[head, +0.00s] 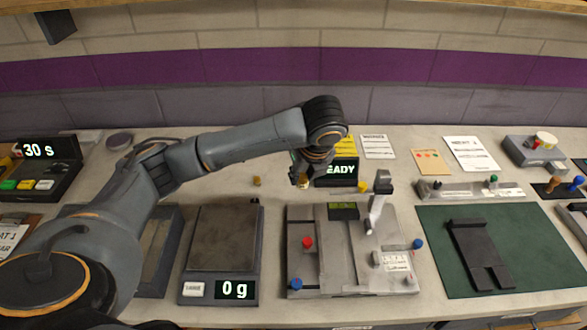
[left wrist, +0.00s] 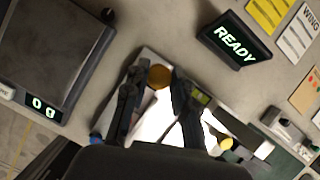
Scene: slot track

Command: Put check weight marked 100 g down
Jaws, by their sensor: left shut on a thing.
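My left gripper (head: 302,176) is shut on a small brass weight (head: 303,185) and holds it above the back edge of the grey slot-track fixture, in front of the READY display. In the left wrist view the weight's round brass top (left wrist: 159,77) shows between the two fingers. Its marking cannot be read. The scale (head: 222,238) has an empty dark plate and reads 0 g. My right gripper is not in view.
The READY display (head: 336,171) stands close behind my gripper. The slot-track fixture (head: 330,285) has red and blue knobs and an upright lever (head: 378,200). A green mat (head: 440,270) with a dark bracket lies to the right. Bare bench shows between scale and display.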

